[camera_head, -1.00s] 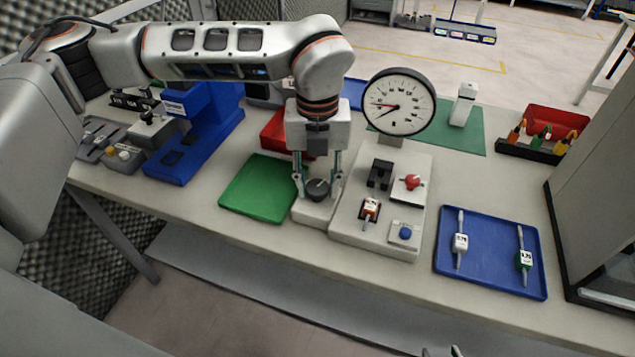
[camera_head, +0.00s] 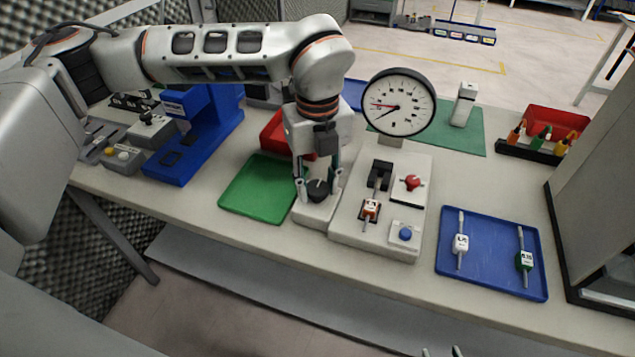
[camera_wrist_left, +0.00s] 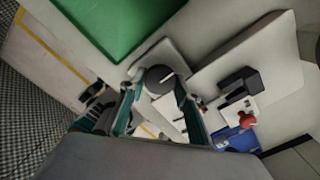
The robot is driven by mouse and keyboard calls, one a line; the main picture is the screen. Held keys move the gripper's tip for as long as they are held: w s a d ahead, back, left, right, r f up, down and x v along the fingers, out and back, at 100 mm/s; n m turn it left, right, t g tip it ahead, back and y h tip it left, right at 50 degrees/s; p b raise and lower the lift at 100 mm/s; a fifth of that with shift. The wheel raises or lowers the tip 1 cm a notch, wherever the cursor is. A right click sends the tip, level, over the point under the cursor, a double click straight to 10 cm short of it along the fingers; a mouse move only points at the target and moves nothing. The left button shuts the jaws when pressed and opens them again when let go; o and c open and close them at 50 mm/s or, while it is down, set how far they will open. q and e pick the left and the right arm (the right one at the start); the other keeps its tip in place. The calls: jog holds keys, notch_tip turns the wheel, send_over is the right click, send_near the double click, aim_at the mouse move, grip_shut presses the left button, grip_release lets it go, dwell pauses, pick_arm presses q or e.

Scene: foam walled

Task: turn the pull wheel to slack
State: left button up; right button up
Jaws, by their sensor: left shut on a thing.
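The pull wheel is a dark round knob (camera_head: 317,191) with a light pointer line, on a small pale base (camera_head: 313,212) left of the gauge fixture. In the left wrist view the knob (camera_wrist_left: 159,76) shows between the fingers, its line slanting. My left gripper (camera_head: 317,186) reaches down from above and is shut on the knob, one finger on each side. The dial gauge (camera_head: 400,102) behind has a red hand and a dark hand, both toward the left. Only two tips of my right gripper (camera_head: 440,352) show at the bottom edge, apart with nothing between them.
The fixture (camera_head: 347,235) right of the wheel carries a black block, red knob (camera_head: 412,182), and blue button (camera_head: 405,233). A green tray (camera_head: 240,195) lies close on the left. A blue tray (camera_head: 485,282) with two tools lies right. A blue machine (camera_head: 205,130) stands far left.

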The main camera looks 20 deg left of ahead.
aim_at(317, 188)
pick_arm(q)
jog(key=o, duration=1.1)
jog(key=shift+r, duration=0.1)
notch_tip(317, 188, up, 12)
